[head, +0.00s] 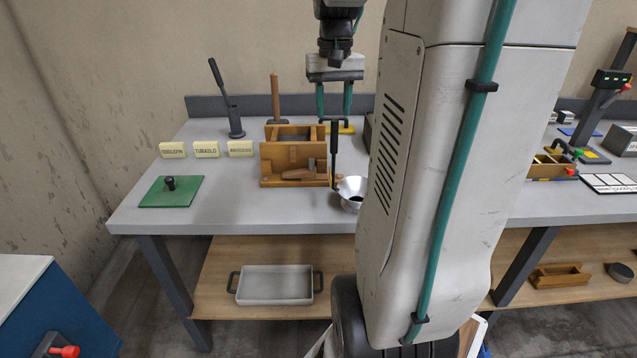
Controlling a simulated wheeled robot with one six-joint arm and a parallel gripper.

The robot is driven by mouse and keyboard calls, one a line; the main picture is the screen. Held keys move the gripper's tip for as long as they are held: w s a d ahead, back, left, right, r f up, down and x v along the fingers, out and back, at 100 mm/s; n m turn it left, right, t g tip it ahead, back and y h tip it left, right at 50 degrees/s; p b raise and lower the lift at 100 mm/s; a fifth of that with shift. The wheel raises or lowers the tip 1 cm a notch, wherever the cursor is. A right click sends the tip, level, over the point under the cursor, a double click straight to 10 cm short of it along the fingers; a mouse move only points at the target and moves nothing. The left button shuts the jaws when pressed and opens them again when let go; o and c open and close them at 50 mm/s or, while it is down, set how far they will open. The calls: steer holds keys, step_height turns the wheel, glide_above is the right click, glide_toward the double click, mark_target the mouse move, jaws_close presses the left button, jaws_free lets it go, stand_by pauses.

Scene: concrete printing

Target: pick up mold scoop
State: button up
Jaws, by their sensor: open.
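The scoop has a silver bowl (352,186) and a long dark handle (334,155) that rises beside it. It stands near the front edge of the grey table (270,216), just right of a wooden box mold (290,156). My arm column hides the area right of the bowl. My gripper (334,116) has two teal fingers pointing down, spread apart with nothing held between them. In the picture the fingertips are around the top of the handle; I cannot tell the depth gap.
A yellow-based tool (346,129) and a wooden-handled tool (275,98) stand behind the mold. A black lever tool (232,110), label blocks (206,149) and a green plate (171,191) are at left. A grey tray (275,285) is on the lower shelf. The front-middle tabletop is clear.

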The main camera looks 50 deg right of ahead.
mark_target(334, 147)
steer(key=shift+d+f, duration=0.35)
steer(key=shift+d, duration=0.15)
step_height(334, 147, down, 7)
steer(key=shift+w+f, duration=0.1)
steer(key=shift+w, duration=0.05)
jaws_close()
